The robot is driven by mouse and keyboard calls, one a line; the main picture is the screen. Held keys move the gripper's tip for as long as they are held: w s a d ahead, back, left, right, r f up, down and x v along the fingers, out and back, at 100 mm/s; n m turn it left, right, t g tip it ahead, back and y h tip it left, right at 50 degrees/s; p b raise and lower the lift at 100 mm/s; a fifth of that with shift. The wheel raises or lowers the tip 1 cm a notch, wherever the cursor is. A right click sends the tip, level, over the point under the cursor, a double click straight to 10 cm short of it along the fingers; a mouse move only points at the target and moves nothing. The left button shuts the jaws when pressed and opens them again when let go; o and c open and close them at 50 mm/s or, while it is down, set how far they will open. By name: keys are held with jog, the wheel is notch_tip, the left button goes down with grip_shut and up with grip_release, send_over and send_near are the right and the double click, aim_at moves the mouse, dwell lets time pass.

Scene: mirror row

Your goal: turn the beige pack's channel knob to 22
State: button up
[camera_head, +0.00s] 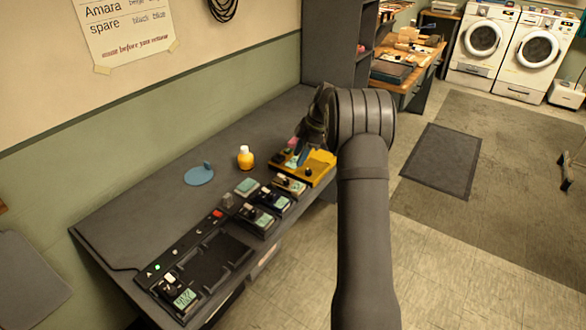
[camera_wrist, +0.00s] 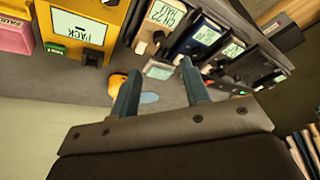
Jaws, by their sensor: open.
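The beige pack (camera_head: 290,183) stands in the dark row beside the yellow station, with a pale screen. In the wrist view it is at the top (camera_wrist: 165,18), partly cut off by the edge. Its screen shows "CH" and what looks like 22, small and turned over. Pale knobs stick out at its end, but I cannot tell which is the channel knob or where it points. My gripper (camera_wrist: 160,88) is open and empty, apart from the pack. In the head view my gripper (camera_head: 303,155) is over the yellow station, its fingers partly hidden.
The yellow station (camera_head: 318,168) is right of the beige pack. A blue pack (camera_head: 273,198) and a black pack (camera_head: 258,216) stand left of it. An orange bottle (camera_head: 245,158) and a blue disc (camera_head: 199,176) are behind. The bench's left back is clear.

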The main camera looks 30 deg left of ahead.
aim_at(287, 180)
jog(key=v, duration=0.7)
jog(key=shift+r, duration=0.3)
jog(key=shift+d, duration=0.1)
jog(key=x, duration=1.7)
jog(key=shift+f, duration=0.25)
